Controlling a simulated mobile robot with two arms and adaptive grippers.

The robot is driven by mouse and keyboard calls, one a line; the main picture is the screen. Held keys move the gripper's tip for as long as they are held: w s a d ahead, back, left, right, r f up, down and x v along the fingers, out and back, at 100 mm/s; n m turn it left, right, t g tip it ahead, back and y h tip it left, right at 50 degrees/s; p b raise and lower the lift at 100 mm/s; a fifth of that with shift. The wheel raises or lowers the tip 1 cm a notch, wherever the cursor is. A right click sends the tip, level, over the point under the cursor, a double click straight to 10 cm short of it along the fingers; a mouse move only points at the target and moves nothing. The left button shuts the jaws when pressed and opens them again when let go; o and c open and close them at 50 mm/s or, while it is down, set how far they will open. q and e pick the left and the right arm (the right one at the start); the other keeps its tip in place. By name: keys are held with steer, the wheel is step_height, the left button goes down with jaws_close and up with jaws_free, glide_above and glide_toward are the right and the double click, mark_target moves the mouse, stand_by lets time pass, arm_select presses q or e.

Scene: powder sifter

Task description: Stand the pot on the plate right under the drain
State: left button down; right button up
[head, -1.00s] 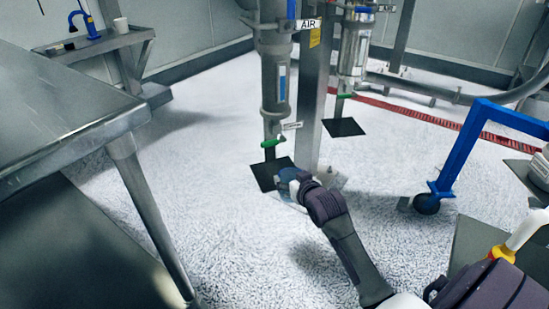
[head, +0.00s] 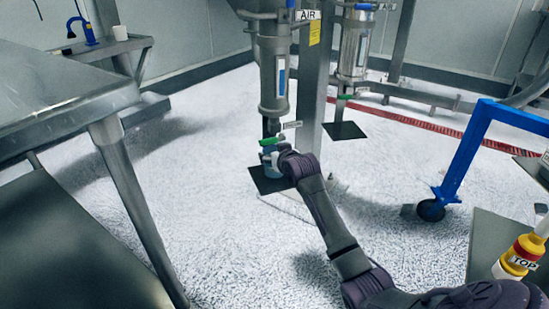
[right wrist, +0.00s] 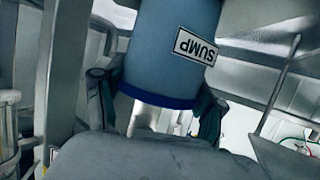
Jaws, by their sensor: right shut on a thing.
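My right gripper (head: 270,150) reaches in from the lower right and is shut on a blue pot (head: 272,169). In the right wrist view the pot (right wrist: 170,45) sits between the two fingers and bears a white "SUMP" label (right wrist: 195,46). In the head view the pot is just below the green valve (head: 263,142) of the nearer drain (head: 270,128), over or on a dark square plate (head: 268,183). I cannot tell whether its base touches the plate. The gripper hides part of the pot. My left gripper is not in view.
A second dark plate (head: 345,131) lies under another drain pipe (head: 347,102) behind. A steel post (head: 309,90) stands close to the pot's right. A steel table (head: 60,95) is at left, a blue wheeled frame (head: 462,150) at right, a yellow-and-red bottle (head: 518,262) at lower right.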

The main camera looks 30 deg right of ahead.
steer(key=o, duration=1.1)
steer(key=shift+o, duration=0.2)
